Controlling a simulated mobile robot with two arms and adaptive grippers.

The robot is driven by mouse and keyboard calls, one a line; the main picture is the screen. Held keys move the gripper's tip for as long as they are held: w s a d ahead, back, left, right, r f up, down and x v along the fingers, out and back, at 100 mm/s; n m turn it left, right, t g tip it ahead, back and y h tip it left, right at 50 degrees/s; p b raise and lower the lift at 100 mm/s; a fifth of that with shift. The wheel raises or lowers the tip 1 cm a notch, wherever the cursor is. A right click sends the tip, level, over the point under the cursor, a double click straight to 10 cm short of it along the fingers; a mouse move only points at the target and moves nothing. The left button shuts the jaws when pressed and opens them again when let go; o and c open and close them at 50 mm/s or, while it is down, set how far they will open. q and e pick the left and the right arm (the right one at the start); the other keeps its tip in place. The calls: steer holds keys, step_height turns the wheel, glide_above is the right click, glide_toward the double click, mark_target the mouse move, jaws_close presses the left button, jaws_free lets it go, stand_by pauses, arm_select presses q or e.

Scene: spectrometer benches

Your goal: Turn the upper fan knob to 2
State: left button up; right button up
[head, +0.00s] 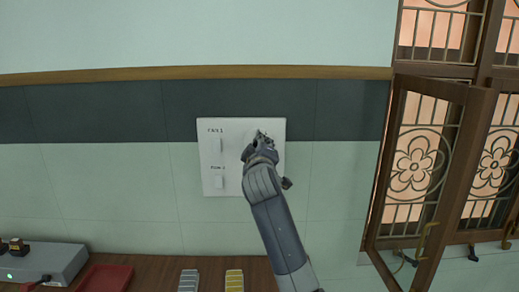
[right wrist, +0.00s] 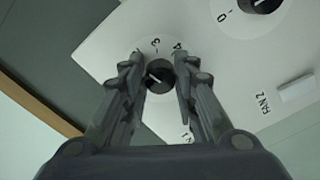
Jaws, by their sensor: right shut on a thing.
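A white switch panel (head: 230,180) is on the wall in the head view, with a FAN 1 switch (head: 217,145) above a second switch (head: 219,182) on its left side. My right gripper (head: 262,137) reaches its upper right part. In the right wrist view, the dark upper fan knob (right wrist: 160,76) sits between the fingers of my right gripper (right wrist: 160,80), which are shut on it. The marks 3 and 4 show on its dial; the setting cannot be read surely. The other knob (right wrist: 262,3), by a 0 mark, is clear of the fingers. My left gripper is out of view.
A wooden table (head: 142,270) below bears a red tray (head: 105,278), a grey device (head: 45,265) and grey (head: 188,281) and yellow (head: 234,281) pieces. An open wooden window shutter (head: 425,180) with metal grilles stands to the right.

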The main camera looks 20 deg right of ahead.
stand_by(0.5)
steer(key=o, duration=1)
steer(key=shift+o, duration=0.2)
steer(key=shift+s, duration=0.1)
steer(key=v, duration=1.2)
